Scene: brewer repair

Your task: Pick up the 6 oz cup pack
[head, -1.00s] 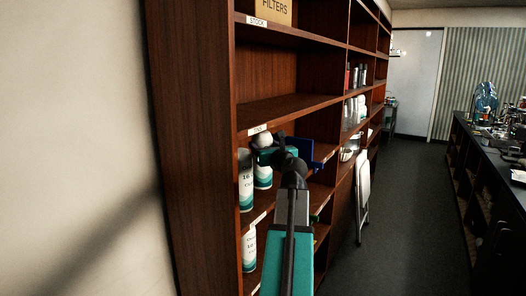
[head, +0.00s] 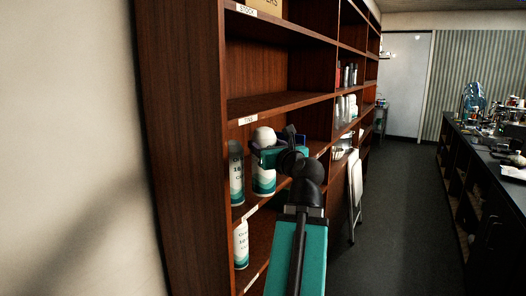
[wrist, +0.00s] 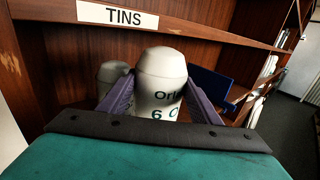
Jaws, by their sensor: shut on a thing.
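The 6 oz cup pack (wrist: 158,92) is a white cylinder with a rounded top and dark lettering reading "6 O". It stands roughly upright between the purple fingers of my gripper (wrist: 160,102) in the wrist view. The fingers are shut on its sides. In the head view, the pack (head: 263,182) shows a white top and a teal lower band. My gripper (head: 266,156) is around its upper part at the shelf marked TINS.
A 16 oz pack (head: 236,178) stands just left of the held pack, and another pack (head: 241,246) is one shelf lower. The shelf board with the TINS label (wrist: 118,15) is close above. A folded white chair (head: 355,195) leans farther along. The aisle floor (head: 395,210) is clear.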

